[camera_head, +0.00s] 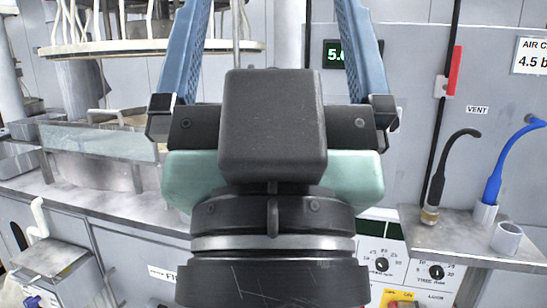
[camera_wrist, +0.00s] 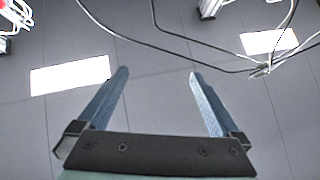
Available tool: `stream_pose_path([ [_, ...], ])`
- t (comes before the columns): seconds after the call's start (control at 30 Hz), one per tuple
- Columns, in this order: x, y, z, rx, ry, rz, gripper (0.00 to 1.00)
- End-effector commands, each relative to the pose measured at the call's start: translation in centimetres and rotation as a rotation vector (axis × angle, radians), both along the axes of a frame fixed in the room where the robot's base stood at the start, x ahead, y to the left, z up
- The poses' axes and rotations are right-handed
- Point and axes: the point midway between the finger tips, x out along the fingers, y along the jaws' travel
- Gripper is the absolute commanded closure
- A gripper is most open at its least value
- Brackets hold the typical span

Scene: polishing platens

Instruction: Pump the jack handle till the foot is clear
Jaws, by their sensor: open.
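My gripper (camera_head: 272,25) points up in the head view, its two blue fingers spread wide with nothing between them. The fingertips run out of the top of that picture. In the wrist view my gripper (camera_wrist: 158,75) also shows open and empty, away from any object. I cannot make out a jack, a jack handle or a foot in either view. My wrist and gripper body hide the middle of the head view.
A grey worktop (camera_head: 115,205) with a glass-fronted basin (camera_head: 100,155) is at left, below a round platen (camera_head: 150,47). A shelf (camera_head: 470,240) at right carries a black hose (camera_head: 440,175) and a blue hose (camera_head: 500,165). Cables (camera_wrist: 235,70) cross the wrist view's grey panelled background.

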Motion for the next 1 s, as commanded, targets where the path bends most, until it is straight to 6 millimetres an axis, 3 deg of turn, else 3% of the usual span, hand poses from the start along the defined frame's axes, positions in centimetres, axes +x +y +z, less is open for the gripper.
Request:
stream_pose_path([
  [0.03,0.0,0.0,3.3,0.0,0.0,0.0,0.0],
  [0.1,0.0,0.0,5.4,0.0,0.0,0.0,0.0],
  [0.23,0.0,0.0,8.6,-0.001,0.0,0.001,0.0],
  [0.4,0.0,0.0,10.8,-0.001,0.0,0.001,0.0],
  [0.77,0.0,0.0,10.9,-0.001,0.0,0.001,0.0],
  [0.87,0.1,0.0,10.6,-0.001,0.004,0.0,0.16],
  [1.0,1.6,0.2,7.6,-0.014,0.042,0.002,0.41],
])
